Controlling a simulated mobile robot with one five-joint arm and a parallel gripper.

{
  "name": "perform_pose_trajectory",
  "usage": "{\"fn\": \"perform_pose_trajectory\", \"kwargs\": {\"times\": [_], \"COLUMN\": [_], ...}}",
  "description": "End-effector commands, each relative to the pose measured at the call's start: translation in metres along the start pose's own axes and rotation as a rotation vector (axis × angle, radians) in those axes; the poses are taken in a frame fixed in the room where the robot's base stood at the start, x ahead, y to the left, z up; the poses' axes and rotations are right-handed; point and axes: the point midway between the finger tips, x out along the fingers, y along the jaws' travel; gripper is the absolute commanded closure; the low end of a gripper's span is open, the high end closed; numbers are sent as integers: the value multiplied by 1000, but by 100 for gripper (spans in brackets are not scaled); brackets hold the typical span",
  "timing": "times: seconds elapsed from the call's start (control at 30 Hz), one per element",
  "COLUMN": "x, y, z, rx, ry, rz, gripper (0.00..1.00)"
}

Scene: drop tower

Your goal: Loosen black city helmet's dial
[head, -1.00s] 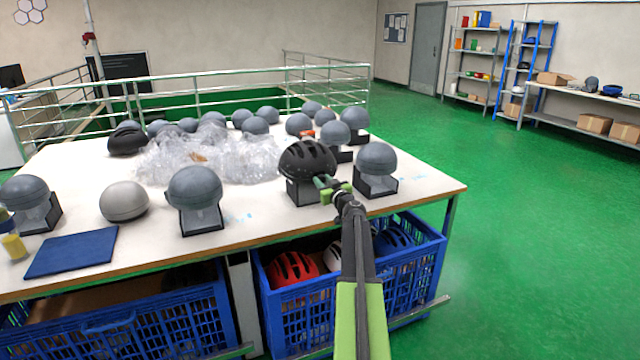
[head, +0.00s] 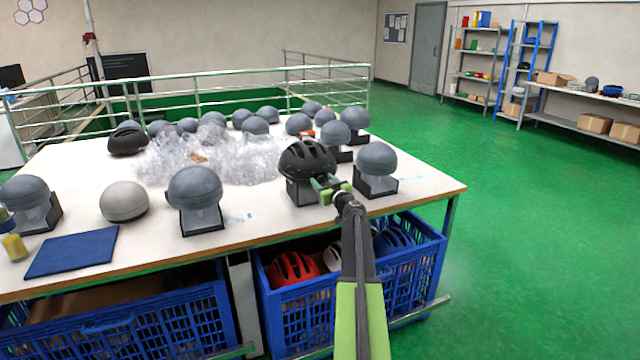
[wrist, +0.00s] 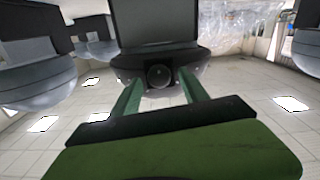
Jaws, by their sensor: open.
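The black city helmet (head: 307,159) sits on a dark stand near the right front of the white table. My gripper (head: 325,186) is at the helmet's lower near side. In the wrist view, a round dark dial (wrist: 160,76) shows on the helmet's rear. The two green fingers of my gripper (wrist: 160,80) are open, one on each side of the dial. A gap shows between the dial and each finger, so I see no clear contact. My arm hides part of the stand in the head view.
Grey headforms on stands (head: 376,168) (head: 195,195) flank the helmet on both sides. Clear plastic wrap (head: 215,155) is heaped mid-table. The green floor on the right is clear.

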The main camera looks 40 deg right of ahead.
Motion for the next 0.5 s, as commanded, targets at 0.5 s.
{"fn": "perform_pose_trajectory", "kwargs": {"times": [0.5], "x": [-95], "y": [-3], "z": [0], "rx": [0], "ry": [0], "rz": [2], "gripper": [48]}}
